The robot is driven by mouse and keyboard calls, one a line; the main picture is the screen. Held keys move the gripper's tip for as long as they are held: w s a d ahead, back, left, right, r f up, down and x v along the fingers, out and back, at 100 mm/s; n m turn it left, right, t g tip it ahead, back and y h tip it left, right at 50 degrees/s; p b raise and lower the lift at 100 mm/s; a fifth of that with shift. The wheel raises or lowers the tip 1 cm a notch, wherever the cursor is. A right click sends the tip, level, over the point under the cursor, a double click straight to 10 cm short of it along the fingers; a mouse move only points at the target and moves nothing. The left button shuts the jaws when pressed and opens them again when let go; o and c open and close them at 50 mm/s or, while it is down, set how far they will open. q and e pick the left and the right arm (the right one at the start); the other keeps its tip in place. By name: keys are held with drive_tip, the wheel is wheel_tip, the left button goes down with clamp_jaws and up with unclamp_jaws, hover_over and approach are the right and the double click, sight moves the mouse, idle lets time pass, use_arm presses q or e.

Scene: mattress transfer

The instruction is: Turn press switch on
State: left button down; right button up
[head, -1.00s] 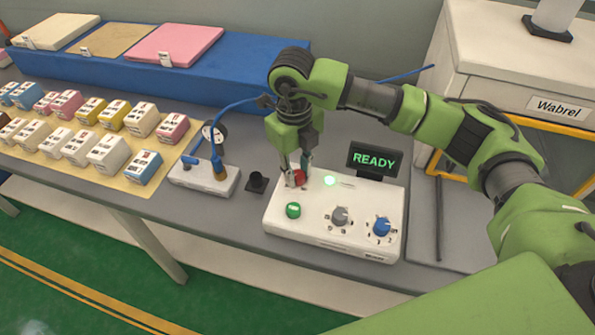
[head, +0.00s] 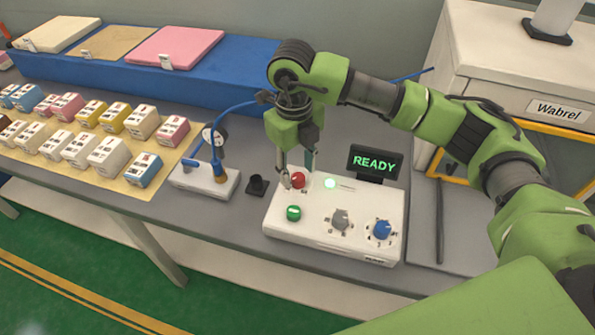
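A white control box (head: 318,238) stands on the grey table. It carries a red button (head: 298,180), a green button (head: 293,213), a grey knob (head: 340,219), a blue knob (head: 381,230) and a lit green lamp (head: 330,183). A black display (head: 374,162) behind it reads READY in green. My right gripper (head: 297,170) points down at the box's back left, by the red button. Its two fingers are apart with nothing between them; whether a fingertip touches the box is unclear. My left gripper is out of view.
A white device with a gauge and blue hose (head: 205,180) and a small black part (head: 257,185) stand left of the box. Several small cartons lie on a tan mat (head: 120,183). A white cabinet marked Wabrel (head: 490,60) stands at right.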

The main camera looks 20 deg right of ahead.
sight(296, 178)
wheel_tip(296, 178, up, 10)
drive_tip(key=shift+a+r, duration=0.2)
drive_tip(key=shift+a, duration=0.05)
idle(0.4)
